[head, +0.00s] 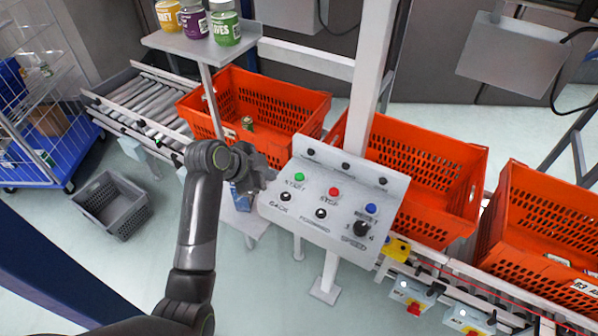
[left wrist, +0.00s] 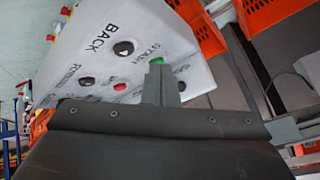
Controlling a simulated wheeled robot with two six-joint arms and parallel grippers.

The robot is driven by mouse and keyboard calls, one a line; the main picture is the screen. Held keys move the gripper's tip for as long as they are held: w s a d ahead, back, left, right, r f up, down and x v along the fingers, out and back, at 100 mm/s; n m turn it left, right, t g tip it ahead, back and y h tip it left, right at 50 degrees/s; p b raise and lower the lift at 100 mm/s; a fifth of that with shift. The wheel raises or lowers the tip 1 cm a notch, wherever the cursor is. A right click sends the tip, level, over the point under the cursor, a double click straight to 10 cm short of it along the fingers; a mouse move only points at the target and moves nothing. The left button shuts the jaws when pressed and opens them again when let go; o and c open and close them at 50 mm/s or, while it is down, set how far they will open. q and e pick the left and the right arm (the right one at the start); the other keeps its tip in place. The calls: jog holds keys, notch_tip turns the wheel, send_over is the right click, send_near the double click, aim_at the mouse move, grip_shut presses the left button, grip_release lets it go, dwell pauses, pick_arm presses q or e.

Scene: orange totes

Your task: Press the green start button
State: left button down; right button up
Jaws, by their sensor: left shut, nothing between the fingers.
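The green start button (head: 299,177) sits at the upper left of a white control panel (head: 330,240), above the word START. My left gripper (head: 268,176) is shut and empty, at the left edge of the panel, left of the green button in the head view. In the left wrist view the closed fingertips (left wrist: 160,70) overlap the lower part of the green button (left wrist: 156,60). I cannot tell whether they touch it. My right gripper is not in view.
The panel also carries a red stop button (head: 334,192), a blue button (head: 371,208), black buttons and a speed knob (head: 361,229). Orange totes (head: 430,165) stand on the conveyor behind it. A white post (head: 372,70) rises behind the panel. A shelf with jars (head: 226,28) stands at upper left.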

pick_arm(q)
jog(key=w+d+r+m+h, duration=0.1)
jog(key=w+d+r+m, duration=0.3)
jog(key=d+r, duration=0.2)
jog(key=shift+d+r+h, duration=0.3)
jog(key=shift+d+r, duration=0.1)
jog(key=shift+r, duration=0.1)
jog(key=shift+w, duration=0.15)
jog(key=b, duration=0.7)
send_over(295, 178)
notch_tip(295, 178, down, 8)
jog(key=shift+d+r, duration=0.1)
jog(key=shift+f, duration=0.55)
jog(key=shift+f, duration=0.1)
dwell(0.7)
jog(key=shift+f, duration=0.3)
